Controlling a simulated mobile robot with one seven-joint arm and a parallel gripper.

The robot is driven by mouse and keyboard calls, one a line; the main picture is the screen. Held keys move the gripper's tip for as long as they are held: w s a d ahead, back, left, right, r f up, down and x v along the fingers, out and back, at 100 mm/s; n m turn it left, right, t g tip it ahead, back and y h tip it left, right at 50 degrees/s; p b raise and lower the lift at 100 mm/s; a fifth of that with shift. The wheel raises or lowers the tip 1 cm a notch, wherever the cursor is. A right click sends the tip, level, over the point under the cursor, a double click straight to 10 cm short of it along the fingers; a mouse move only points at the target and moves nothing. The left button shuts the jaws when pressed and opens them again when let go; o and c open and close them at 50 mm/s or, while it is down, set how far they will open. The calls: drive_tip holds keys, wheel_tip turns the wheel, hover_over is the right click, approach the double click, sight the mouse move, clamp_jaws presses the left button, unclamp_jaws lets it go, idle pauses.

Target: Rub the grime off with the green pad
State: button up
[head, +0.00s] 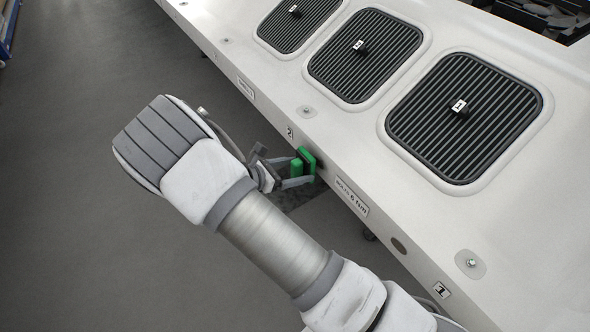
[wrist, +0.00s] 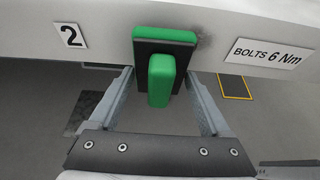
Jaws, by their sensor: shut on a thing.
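The green pad (wrist: 164,35) is a flat green block on a dark backing, with a green handle (wrist: 161,80) towards me. In the wrist view it lies against the white side face of the duct, between the "2" label and the "BOLTS 6 Nm" label. Dark grime (wrist: 204,42) shows on the white face just right of the pad; any under the pad is hidden. My gripper (head: 296,168) is shut on the pad's handle at the duct's edge. In the head view the green pad (head: 307,160) is upright against the side face.
The white duct top (head: 357,138) carries several black ribbed grilles (head: 464,117) with numbered tags. A "2" label (wrist: 71,36) is left of the pad and a "BOLTS 6 Nm" label (wrist: 268,53) right of it. Open grey floor (head: 80,240) lies left of the duct.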

drive_tip(key=shift+w+d, duration=0.4)
drive_tip(key=shift+d, duration=0.2)
idle(0.3)
